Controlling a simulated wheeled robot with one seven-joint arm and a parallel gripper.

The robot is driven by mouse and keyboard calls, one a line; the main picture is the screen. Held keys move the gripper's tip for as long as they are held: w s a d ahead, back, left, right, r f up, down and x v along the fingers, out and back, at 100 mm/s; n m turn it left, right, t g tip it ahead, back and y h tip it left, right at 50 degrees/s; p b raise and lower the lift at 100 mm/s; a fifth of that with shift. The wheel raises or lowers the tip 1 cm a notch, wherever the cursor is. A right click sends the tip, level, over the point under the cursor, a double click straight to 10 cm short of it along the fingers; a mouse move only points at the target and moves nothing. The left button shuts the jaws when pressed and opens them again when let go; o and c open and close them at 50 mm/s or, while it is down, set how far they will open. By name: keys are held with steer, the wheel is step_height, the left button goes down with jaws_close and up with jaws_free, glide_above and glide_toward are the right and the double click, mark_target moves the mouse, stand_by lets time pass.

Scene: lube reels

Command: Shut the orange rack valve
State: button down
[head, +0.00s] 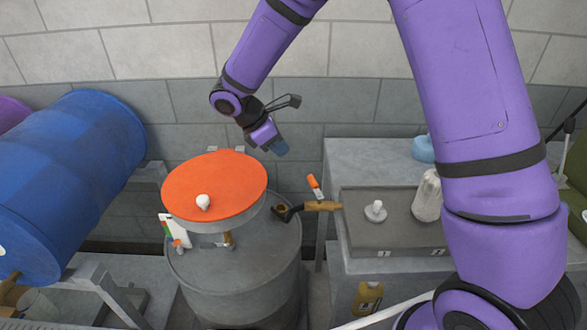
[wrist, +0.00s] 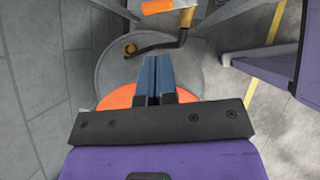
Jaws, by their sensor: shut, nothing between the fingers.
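My gripper (head: 279,148) hangs above and behind the orange disc, its blue fingers shut and empty. In the wrist view the fingers (wrist: 153,75) lie together over the grey drum top, apart from the crank. A small orange cylinder with a pale end (head: 313,183) shows above the crank's wooden grip, right of the drum. The wrist view shows it too (wrist: 157,6), cut by the top edge. I cannot tell whether it belongs to a valve. A brass-coloured fitting (head: 11,291) sits low on the blue drum at far left. No clearly orange rack valve can be made out.
A grey upright drum (head: 238,285) carries the orange disc (head: 214,186) and a black crank with a wooden grip (head: 322,206). A blue drum (head: 68,180) lies on a rack at left. A grey bench (head: 369,154) holds a tray (head: 388,243) and bottle (head: 428,195) at right.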

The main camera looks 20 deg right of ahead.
mark_target(312, 180)
steer(key=x, duration=1.3)
steer(key=shift+d+f, duration=0.15)
steer(key=shift+f, duration=0.15)
steer(key=shift+d, duration=0.1)
steer(key=shift+d+m+g, duration=0.4)
steer(key=shift+m+g, duration=0.15)
steer(key=shift+m, duration=0.35)
steer(key=shift+d+m+g, duration=0.35)
steer(key=shift+m+g, duration=0.2)
steer(key=shift+m, duration=0.35)
steer(key=shift+a, duration=0.1)
